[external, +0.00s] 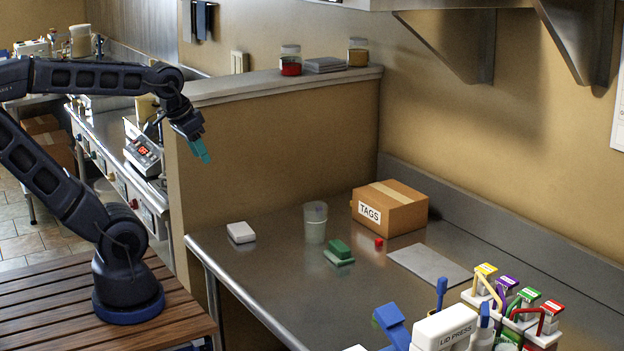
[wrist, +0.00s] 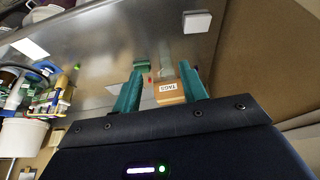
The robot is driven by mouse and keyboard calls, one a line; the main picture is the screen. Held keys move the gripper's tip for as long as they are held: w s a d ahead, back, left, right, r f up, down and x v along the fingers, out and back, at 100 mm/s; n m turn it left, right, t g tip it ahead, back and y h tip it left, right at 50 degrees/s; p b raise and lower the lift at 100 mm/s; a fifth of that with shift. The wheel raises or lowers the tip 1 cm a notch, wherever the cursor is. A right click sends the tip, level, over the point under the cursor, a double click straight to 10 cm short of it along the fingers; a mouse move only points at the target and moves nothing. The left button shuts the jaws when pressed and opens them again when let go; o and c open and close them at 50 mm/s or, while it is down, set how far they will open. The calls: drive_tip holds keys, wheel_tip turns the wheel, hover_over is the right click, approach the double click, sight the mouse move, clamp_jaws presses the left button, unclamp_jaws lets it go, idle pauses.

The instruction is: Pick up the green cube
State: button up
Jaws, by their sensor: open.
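A green block (external: 339,248) sits on the steel table, right of a translucent cup. It looks low and wider than a cube, with a paler green layer under it. The wrist view shows green (wrist: 141,67) just beside the left fingertip, partly hidden by it. No other plain green cube stands out. A small red cube (external: 379,242) lies to its right. My gripper (external: 202,150) is high above the table, by the partition at the left, far from the green block. Its teal fingers are apart and empty in the wrist view (wrist: 160,72).
The translucent cup (external: 316,224) and the TAGS box (external: 390,208) stand near the green block. A white block (external: 241,232) lies left, a grey sheet (external: 429,265) right. Coloured-label containers (external: 524,310) and the lid press (external: 443,328) crowd the front right. The partition (external: 270,140) borders the table.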

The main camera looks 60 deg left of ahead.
drive_tip(key=w+d+f+n+g+h, duration=0.1)
drive_tip(key=w+d+f+n+h, duration=0.2)
drive_tip(key=w+d, duration=0.5)
drive_tip(key=w+d+f+n+g, duration=0.1)
drive_tip(key=w+d+f+n, duration=0.1)
drive_tip(key=w+d+n, duration=0.55)
drive_tip(key=w+d+f+n, duration=0.2)
drive_tip(key=w+d+f, duration=0.1)
drive_tip(key=d+f, duration=0.4)
drive_tip(key=w+d+f+n+g+h, duration=0.1)
drive_tip(key=w+d+f+n, duration=0.1)
drive_tip(key=d+f, duration=0.5)
drive_tip(key=w+d+f+n+g, duration=0.1)
drive_tip(key=w+d+f+n, duration=0.2)
drive_tip(key=d+f, duration=0.4)
drive_tip(key=shift+w+d+f+n, duration=0.15)
drive_tip(key=shift+d+n, duration=0.15)
drive_tip(key=shift+d, duration=0.6)
drive_tip(key=shift+w+d+r+n, duration=0.15)
drive_tip(key=shift+d+n, duration=0.1)
drive_tip(key=shift+d, duration=0.65)
drive_tip(key=shift+s+d+x, duration=0.15)
drive_tip(key=shift+x, duration=1.25)
drive_tip(key=shift+s+d+x, duration=0.15)
drive_tip(key=shift+d+x, duration=0.05)
drive_tip(key=shift+x, duration=1.2)
drive_tip(key=shift+r, duration=0.15)
clamp_jaws()
